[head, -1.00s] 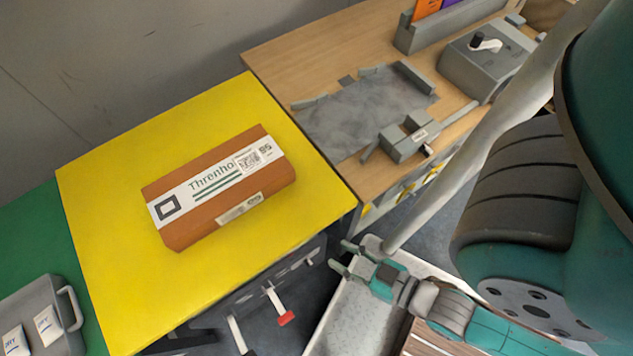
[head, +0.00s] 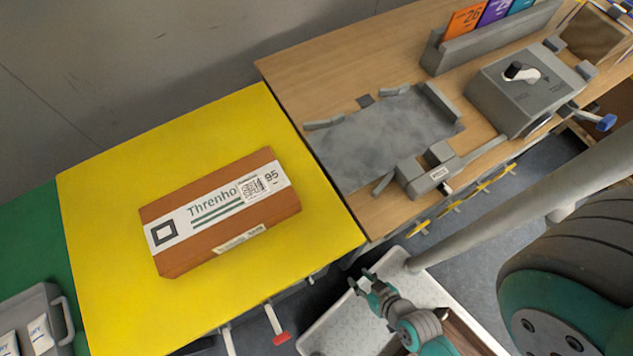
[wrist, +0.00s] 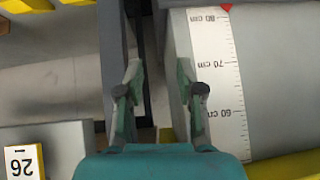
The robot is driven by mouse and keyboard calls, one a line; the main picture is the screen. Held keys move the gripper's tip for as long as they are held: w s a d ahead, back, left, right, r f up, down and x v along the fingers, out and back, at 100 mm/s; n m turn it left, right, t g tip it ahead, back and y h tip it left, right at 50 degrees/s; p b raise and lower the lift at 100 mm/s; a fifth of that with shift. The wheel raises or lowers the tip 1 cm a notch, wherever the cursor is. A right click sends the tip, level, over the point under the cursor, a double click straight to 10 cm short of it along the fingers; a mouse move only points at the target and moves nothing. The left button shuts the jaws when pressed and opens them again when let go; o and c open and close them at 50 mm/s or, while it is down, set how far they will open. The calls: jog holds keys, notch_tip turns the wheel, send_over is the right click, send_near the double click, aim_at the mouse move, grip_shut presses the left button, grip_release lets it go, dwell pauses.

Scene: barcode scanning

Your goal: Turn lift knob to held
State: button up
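A knob with a black and white handle (head: 521,72) sits on top of a grey box (head: 530,95) on the wooden bench at the upper right. Its small labels are too blurred to read, so I cannot tell if it is the lift knob. My gripper (head: 361,281) is low in the head view, beside the bench and far from this knob. In the wrist view my gripper (wrist: 163,88) is open, with its two fingers apart and nothing held between them. No knob shows in the wrist view.
A brown carton (head: 222,212) lies on a yellow tabletop (head: 110,180). Red-tipped (head: 281,338) and blue-tipped (head: 606,122) levers stick out at the furniture's sides. A white tray (head: 325,325) lies below my gripper. A centimetre scale (wrist: 218,75) stands close to the right finger.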

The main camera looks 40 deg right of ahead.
notch_tip(320, 180, down, 12)
jog(key=w+a+r+m+g+y, duration=0.1)
jog(key=w+a+g+y, duration=0.1)
jog(key=g+y, duration=0.1)
jog(key=y, duration=0.2)
send_near(313, 282)
jog(key=shift+x, duration=4.75)
grip_shut()
